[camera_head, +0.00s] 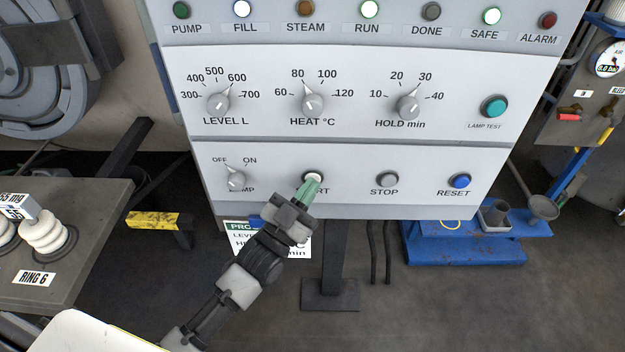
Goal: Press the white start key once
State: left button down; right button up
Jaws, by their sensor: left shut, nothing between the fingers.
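The white start key (314,176) is on the lower row of the control panel (345,203), between the pump switch and the stop key. Its lower part and much of the START label are hidden by my left gripper (310,188). That gripper is shut and empty, with its green fingertips right at the key. I cannot tell whether the tips touch it or whether the key is pushed in. My right gripper is not in view.
The grey stop key (387,179) and blue reset key (460,181) are to the right. The pump switch (236,181) is to the left. The FILL, RUN (370,9) and SAFE (492,16) lamps look lit. A table (88,244) with white spools stands at left.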

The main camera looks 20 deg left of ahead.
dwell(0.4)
pick_arm(q)
jog(key=shift+s+d+p, duration=0.25)
jog(key=shift+s+p, duration=0.15)
jog(key=shift+s, duration=0.35)
jog(key=s+p, duration=0.1)
jog(key=s, duration=0.1)
jog(key=s+d, duration=0.1)
jog(key=s, duration=0.2)
jog(key=shift+d+p, duration=0.15)
jog(key=shift+p, duration=0.25)
jog(key=shift+w, duration=0.1)
dwell(0.4)
